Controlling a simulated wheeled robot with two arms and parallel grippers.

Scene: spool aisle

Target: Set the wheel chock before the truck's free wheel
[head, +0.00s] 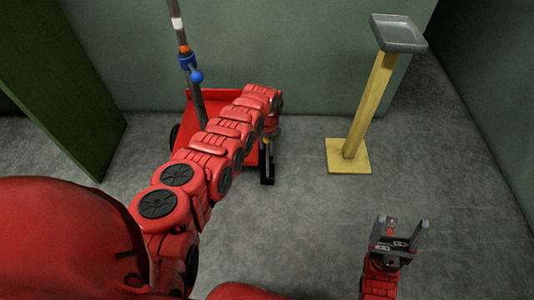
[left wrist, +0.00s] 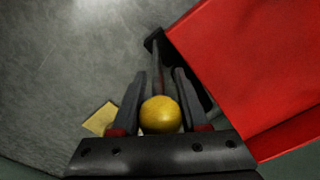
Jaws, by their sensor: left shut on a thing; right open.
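The red truck (head: 222,97) stands by the back wall, partly hidden by my left arm. One dark wheel (head: 174,137) shows at its left side; its right side is mostly covered. My left gripper (left wrist: 160,76) is shut on a handle with a yellow ball knob (left wrist: 160,113), which I take to be the wheel chock's. A dark piece (left wrist: 154,40) shows beyond the fingertips, close to the truck's red edge (left wrist: 225,60); whether it touches is unclear. In the head view, a dark upright shape (head: 267,172) shows beside the truck's right side. My right gripper (head: 401,232) is open and empty.
A grey tray (head: 398,32) tops a yellow post with a square base (head: 348,167), right of the truck. A dark pole with blue and orange parts (head: 190,65) rises by the truck. A green panel (head: 60,80) stands at left. The floor between the post and my right gripper is clear.

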